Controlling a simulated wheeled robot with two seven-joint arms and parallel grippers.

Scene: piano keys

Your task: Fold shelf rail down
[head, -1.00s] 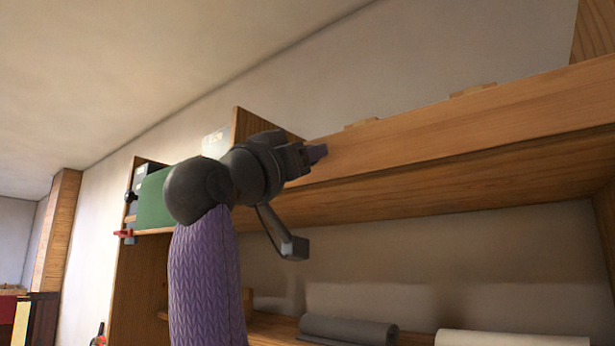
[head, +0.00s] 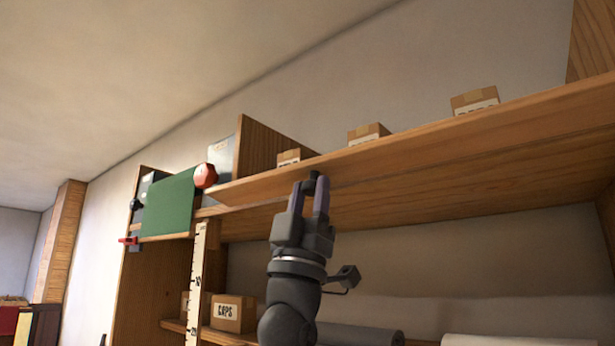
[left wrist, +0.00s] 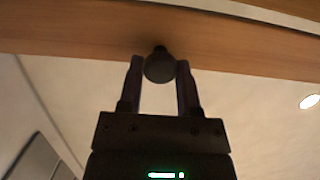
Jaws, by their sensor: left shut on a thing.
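The wooden shelf rail (head: 420,140) runs along the front of the upper shelf, tilted outward, with its top edge low enough to show the boxes behind. It also crosses the top of the left wrist view (left wrist: 75,28). My left gripper (head: 311,188) reaches up from below at the rail's left part. In the left wrist view its fingers (left wrist: 159,75) are closed on the sides of a dark round knob (left wrist: 159,67) on the rail. My right gripper is not in view.
Several cardboard boxes, one of them a small box (head: 368,133), stand on the upper shelf. A box marked CAPS (head: 233,313) and rolls (head: 360,334) lie below.

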